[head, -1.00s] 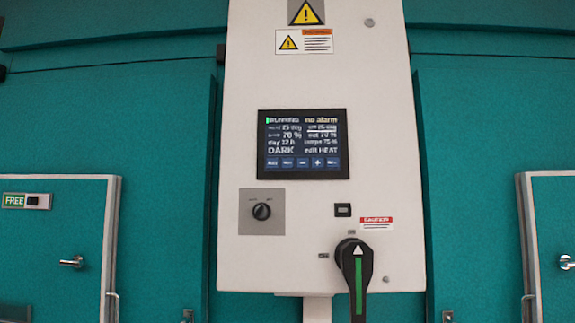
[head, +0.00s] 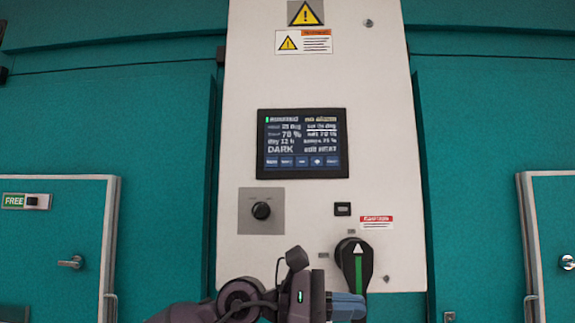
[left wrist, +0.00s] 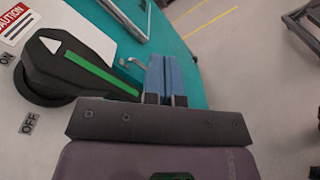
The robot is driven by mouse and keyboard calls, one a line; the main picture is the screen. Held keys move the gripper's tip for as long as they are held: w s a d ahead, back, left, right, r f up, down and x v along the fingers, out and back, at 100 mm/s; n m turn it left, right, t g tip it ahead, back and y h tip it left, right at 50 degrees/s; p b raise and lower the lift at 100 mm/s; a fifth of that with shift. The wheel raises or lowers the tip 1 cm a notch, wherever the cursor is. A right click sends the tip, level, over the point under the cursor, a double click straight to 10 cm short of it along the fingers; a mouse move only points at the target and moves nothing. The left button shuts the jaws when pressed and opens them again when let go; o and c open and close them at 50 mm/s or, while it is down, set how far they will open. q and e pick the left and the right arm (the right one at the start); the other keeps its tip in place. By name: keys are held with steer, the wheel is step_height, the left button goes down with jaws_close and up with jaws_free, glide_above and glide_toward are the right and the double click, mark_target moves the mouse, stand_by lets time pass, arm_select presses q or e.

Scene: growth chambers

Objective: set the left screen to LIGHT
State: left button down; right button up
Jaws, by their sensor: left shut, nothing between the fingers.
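The one screen in view (head: 302,144) is set in a white control panel in the head view. It reads DARK at its lower left, and its other text is small and partly blurred. A row of blue buttons (head: 302,161) runs along its bottom edge. My left gripper (head: 347,306) is below the screen, at the bottom of the head view, overlapping the lower end of the black handle. In the left wrist view its blue fingers (left wrist: 167,78) are together and empty. The right gripper is not in view.
A black handle with a green stripe (head: 358,262) is under the screen; it also shows beside my fingers in the left wrist view (left wrist: 75,62). A rotary knob (head: 261,211) is at its left. Teal walls with doors flank the white panel (head: 300,270).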

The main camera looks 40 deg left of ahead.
mark_target(284, 160)
arm_select(q)
steer(key=s+a+r+m+t+y, duration=0.2)
steer(key=r+t+y, duration=0.1)
steer(key=r, duration=0.5)
steer(key=s+a+r+m+t+y, duration=0.2)
steer(key=a+r+m+t+y, duration=0.1)
steer(key=r, duration=0.5)
steer(key=s+a+r+m+t+y, duration=0.2)
steer(key=s+a+r+t+y, duration=0.1)
steer(key=r, duration=0.5)
steer(key=shift+m+y+b, duration=0.3)
steer(key=shift+m+y, duration=0.1)
steer(key=shift+y, duration=0.2)
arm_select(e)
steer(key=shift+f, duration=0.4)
arm_select(q)
steer(key=shift+w, duration=0.15)
steer(key=w+a, duration=0.1)
steer(key=w, duration=0.1)
steer(key=w+a, duration=0.1)
steer(key=w, duration=0.1)
steer(key=w+a, duration=0.1)
steer(key=w, duration=0.1)
steer(key=shift+a, duration=0.35)
steer(key=shift+w+a, duration=0.3)
steer(key=shift+w, duration=0.2)
steer(key=shift+w+a+f, duration=0.1)
steer(key=shift+w, duration=0.1)
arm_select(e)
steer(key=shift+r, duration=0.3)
